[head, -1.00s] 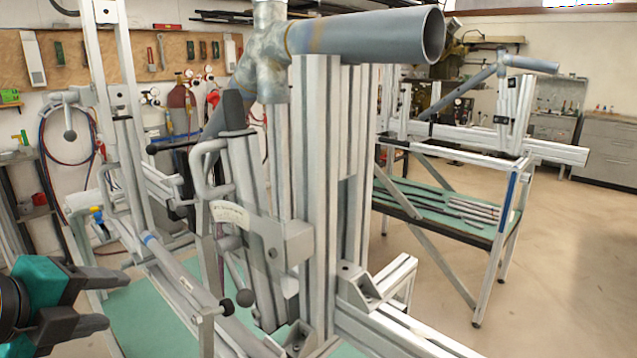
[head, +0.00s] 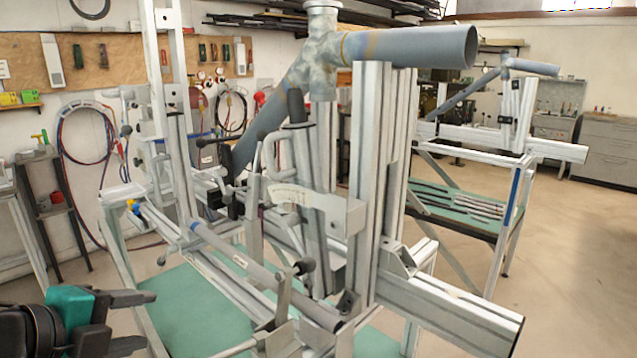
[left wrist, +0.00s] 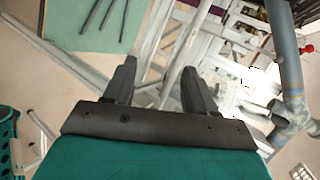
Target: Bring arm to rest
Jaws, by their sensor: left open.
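My left gripper (head: 142,322) is at the lower left of the head view, black fingers on a teal body. It is open and nothing is between its fingers. In the left wrist view the two spread fingers of the left gripper (left wrist: 158,72) point towards the frame jig, apart from anything held. The aluminium frame jig (head: 378,190) stands to the right of the gripper in the head view, with a grey tube (head: 410,47) clamped at its top. My right gripper does not show.
The jig's green table top (head: 190,305) lies just right of the gripper. A second jig (head: 480,135) stands behind at the right, above a shelf with rods (head: 460,205). Open floor (head: 570,230) lies at the right. Hoses (head: 85,140) hang on the left wall.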

